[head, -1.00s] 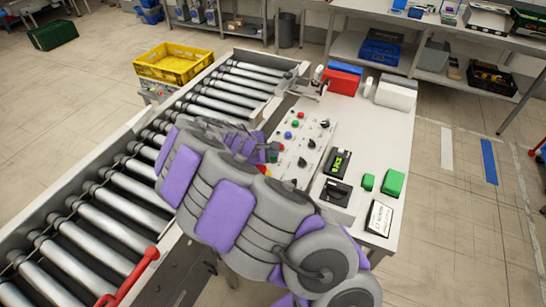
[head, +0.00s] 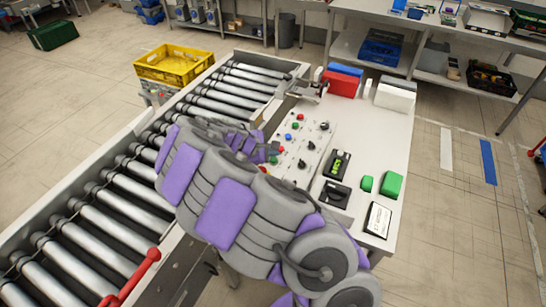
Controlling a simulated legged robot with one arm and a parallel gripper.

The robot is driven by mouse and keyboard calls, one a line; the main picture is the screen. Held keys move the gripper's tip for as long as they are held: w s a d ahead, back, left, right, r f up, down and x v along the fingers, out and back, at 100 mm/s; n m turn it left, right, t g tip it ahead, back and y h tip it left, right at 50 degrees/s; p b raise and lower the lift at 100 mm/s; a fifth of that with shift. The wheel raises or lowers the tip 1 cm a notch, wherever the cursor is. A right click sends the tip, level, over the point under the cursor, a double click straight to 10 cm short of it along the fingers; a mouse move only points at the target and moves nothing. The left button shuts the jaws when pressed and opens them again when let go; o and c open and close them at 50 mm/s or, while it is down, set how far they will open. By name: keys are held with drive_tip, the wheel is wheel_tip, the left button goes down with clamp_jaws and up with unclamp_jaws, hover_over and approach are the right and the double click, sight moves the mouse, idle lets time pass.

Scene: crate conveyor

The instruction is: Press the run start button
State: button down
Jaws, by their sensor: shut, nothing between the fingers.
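The control panel (head: 306,146) is a light plate with red, green and blue buttons and black knobs, on the white table beside the conveyor. A green button (head: 295,125) and a blue button (head: 288,136) show on its upper left part. I cannot tell from the view which button is run start. My gripper (head: 268,153) is shut and empty at the panel's lower left edge. My arm hides part of the panel's left side, and contact with a button cannot be made out.
The roller conveyor (head: 105,200) runs along the left, with a red handle (head: 135,275) at its near side. A yellow crate (head: 174,64) stands beyond it. On the table (head: 391,135) are a black device (head: 337,164), green blocks (head: 392,185), a red box (head: 342,82) and a white box (head: 395,95).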

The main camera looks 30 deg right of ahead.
sight(272, 160)
idle(0.3)
drive_tip(key=shift+r+p, duration=1.8)
drive_tip(key=shift+r, duration=0.75)
